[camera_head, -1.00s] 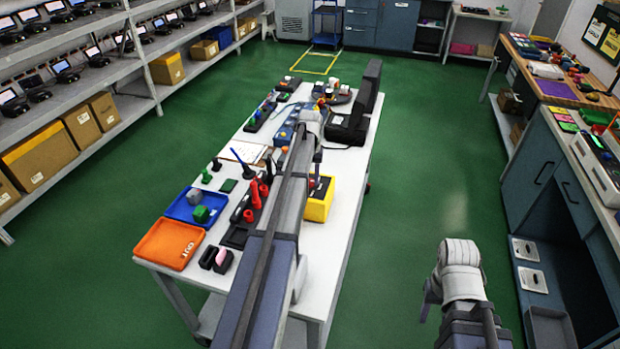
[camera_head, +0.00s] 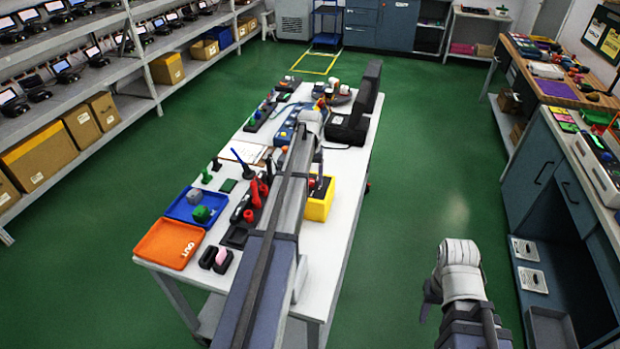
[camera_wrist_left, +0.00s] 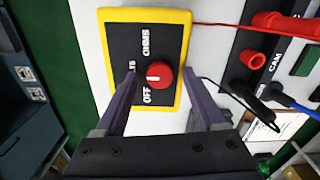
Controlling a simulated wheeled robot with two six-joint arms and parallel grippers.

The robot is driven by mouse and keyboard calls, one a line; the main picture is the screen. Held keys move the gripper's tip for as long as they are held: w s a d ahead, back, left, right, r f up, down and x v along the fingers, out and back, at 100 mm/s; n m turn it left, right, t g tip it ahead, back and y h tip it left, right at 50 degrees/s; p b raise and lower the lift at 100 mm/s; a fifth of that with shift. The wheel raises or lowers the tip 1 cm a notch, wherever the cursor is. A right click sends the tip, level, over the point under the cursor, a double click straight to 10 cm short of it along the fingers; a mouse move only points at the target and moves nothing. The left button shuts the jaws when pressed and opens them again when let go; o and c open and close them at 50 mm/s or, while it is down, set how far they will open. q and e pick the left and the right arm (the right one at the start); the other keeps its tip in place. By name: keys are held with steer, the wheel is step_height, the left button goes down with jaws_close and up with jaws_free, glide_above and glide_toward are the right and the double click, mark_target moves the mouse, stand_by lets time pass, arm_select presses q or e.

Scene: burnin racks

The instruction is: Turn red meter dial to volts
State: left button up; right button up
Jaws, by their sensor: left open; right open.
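The yellow meter (camera_head: 318,211) stands on the white table in the head view, partly hidden by my left arm. In the left wrist view its black face (camera_wrist_left: 125,32) shows the words OHMS and OFF and a third label partly hidden by a finger. The red dial (camera_wrist_left: 164,84) sits on this face with a short white mark on it. Which label the mark points at is unclear. My left gripper (camera_wrist_left: 158,72) is open, one finger on each side of the dial, with gaps showing. My right gripper (camera_head: 431,296) is open and empty above the floor, right of the table.
Red probes (camera_head: 254,190) stand left of the meter, and a red lead (camera_wrist_left: 225,24) runs from its side. A blue tray (camera_head: 182,214) and an orange tray (camera_head: 147,247) are at the table's near left. A black case (camera_head: 345,125) lies farther back. The green floor right of the table is clear.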

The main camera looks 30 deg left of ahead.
mark_target(310, 181)
arm_select(q)
step_height(310, 181, up, 8)
steer(key=p, duration=0.8)
steer(key=shift+f, duration=0.1)
steer(key=s+d+f+m+b, duration=0.15)
steer(key=s+d, duration=0.35)
steer(key=d, duration=0.7)
steer(key=s+d+m+b, duration=0.1)
steer(key=s+d+m, duration=0.35)
steer(key=d, duration=0.75)
steer(key=s+d+f+m+y, duration=0.1)
steer(key=s+d+m, duration=0.1)
steer(key=s+d, duration=1.1)
steer(key=s+b, duration=0.1)
steer(key=s, duration=0.3)
steer(key=shift+s+f, duration=0.2)
steer(key=shift+f, duration=0.1)
